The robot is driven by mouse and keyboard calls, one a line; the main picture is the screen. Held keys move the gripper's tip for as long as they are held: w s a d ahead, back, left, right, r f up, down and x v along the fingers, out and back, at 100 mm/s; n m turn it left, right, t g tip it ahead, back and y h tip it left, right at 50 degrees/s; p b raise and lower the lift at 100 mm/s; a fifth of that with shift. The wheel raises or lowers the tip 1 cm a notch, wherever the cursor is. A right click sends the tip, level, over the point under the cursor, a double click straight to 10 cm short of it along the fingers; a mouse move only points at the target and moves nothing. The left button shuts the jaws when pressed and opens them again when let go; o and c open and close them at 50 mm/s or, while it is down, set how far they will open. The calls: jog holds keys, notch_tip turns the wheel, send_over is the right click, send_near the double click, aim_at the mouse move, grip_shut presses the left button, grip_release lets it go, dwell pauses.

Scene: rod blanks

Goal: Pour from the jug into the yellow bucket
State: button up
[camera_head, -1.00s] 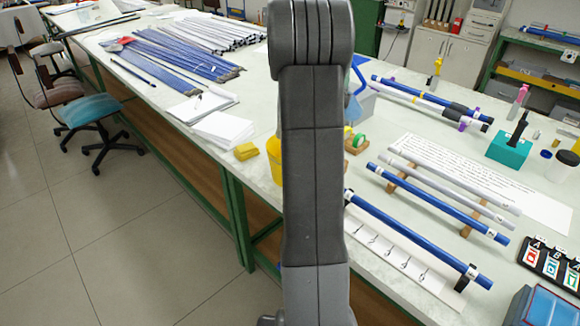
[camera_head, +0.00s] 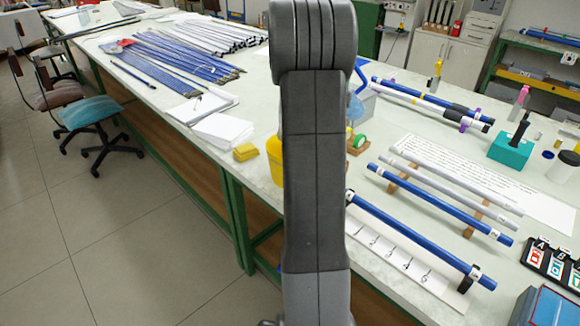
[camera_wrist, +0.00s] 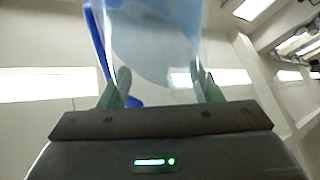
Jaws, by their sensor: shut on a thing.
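The clear jug (camera_wrist: 155,45) with a blue handle (camera_wrist: 96,40) stands between my gripper's fingers (camera_wrist: 160,88) in the wrist view, and both fingers press on its sides. Light-blue liquid shows through its wall. Its tilt and its mouth cannot be made out. In the head view my arm hides the gripper and most of the jug; a bit of blue (camera_head: 355,105) shows at the arm's right edge. The yellow bucket (camera_head: 275,160) is on the bench, its right part hidden behind my arm. I cannot tell how the jug's mouth lies relative to the bucket.
A yellow block (camera_head: 245,152) and white papers (camera_head: 222,130) lie left of the bucket. Blue and grey rods (camera_head: 440,202) rest on wooden supports at right, near a teal block (camera_head: 510,150). Blue rods (camera_head: 180,57) lie farther back. The floor at left holds a chair (camera_head: 90,110).

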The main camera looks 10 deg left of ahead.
jog(key=shift+n+b, duration=0.3)
jog(key=shift+b, duration=0.25)
jog(key=shift+f+t+b, duration=0.15)
jog(key=shift+t+b, duration=0.15)
jog(key=shift+b, duration=0.3)
jog(key=shift+n+t+y+b, duration=0.3)
jog(key=shift+n+y+b, duration=0.6)
jog(key=shift+b, duration=0.5)
jog(key=shift+f+n+b, duration=0.3)
jog(key=shift+n+b, duration=0.2)
jog(key=shift+b, duration=0.4)
jog(key=shift+r, duration=0.1)
jog(key=shift+s+a+f+n+t+y+b, duration=0.1)
jog(key=shift+f+n+t+y+b, duration=0.15)
jog(key=shift+n+y+b, duration=0.8)
jog(key=shift+w+a+f+n+t+y+b, duration=0.15)
jog(key=shift+f+n+b, duration=0.2)
jog(key=shift+b, duration=1.45)
jog(key=shift+s+d+f+n+t+y+b, duration=0.2)
jog(key=shift+n+y+b, duration=0.5)
jog(key=shift+b, duration=0.7)
